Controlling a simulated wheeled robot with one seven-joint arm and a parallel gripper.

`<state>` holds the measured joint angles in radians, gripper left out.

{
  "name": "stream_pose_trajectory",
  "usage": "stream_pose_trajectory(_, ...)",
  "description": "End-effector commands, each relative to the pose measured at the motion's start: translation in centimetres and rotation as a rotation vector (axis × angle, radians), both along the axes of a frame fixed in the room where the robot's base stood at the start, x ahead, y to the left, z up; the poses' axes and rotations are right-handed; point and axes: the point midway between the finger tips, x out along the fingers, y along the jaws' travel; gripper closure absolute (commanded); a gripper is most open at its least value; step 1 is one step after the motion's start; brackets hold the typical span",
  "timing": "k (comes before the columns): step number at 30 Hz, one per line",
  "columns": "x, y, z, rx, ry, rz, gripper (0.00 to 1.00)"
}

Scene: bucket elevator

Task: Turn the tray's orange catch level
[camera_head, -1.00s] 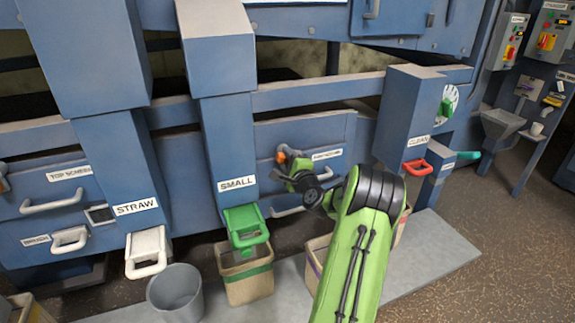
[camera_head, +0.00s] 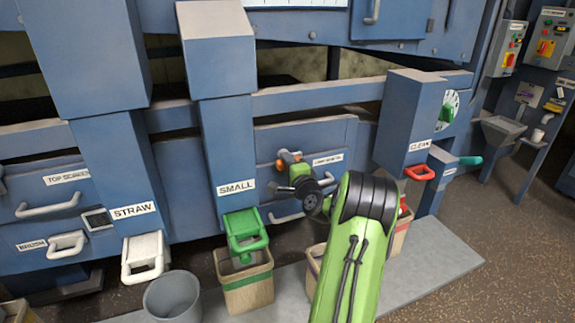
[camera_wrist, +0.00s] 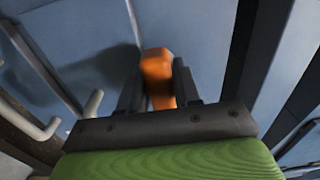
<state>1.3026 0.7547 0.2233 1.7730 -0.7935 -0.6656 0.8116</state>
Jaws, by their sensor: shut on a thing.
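The orange catch (camera_wrist: 156,72) stands between the two dark fingers of my gripper (camera_wrist: 160,90) in the wrist view, and the fingers are shut on it. In the head view a bit of the orange catch (camera_head: 284,155) shows just above my green and black gripper (camera_head: 290,168), against the blue tray front (camera_head: 325,138). How the catch is angled is hard to tell, since my gripper covers most of it. The tray's pale handle (camera_head: 285,218) is partly hidden behind my wrist.
The green SMALL spout (camera_head: 243,228) is left of my arm, above a bin (camera_head: 246,285). A red handle (camera_head: 419,172) sits on the CLEAN chute at right. A grey bucket (camera_head: 172,298) stands at lower left. The floor at right is clear.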

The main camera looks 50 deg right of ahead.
Motion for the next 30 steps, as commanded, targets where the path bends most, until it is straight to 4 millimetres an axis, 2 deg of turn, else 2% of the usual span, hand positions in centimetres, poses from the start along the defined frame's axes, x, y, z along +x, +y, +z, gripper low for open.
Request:
stream_pose_trajectory(2,0.0,0.0,-0.2,0.001,0.006,0.001,0.98)
stream_pose_trajectory(3,0.0,0.0,-0.2,0.001,0.006,0.001,0.64)
stream_pose_trajectory(6,0.0,0.0,-0.2,0.002,0.005,0.001,0.49)
stream_pose_trajectory(7,0.0,0.0,-0.2,0.001,0.004,0.001,0.47)
stream_pose_trajectory(17,-0.6,0.3,-0.1,0.003,0.003,0.0,0.47)
stream_pose_trajectory(20,-2.3,1.2,-0.1,0.005,0.003,-0.002,0.47)
stream_pose_trajectory(30,-10.6,6.0,-0.3,0.01,0.003,-0.006,0.47)
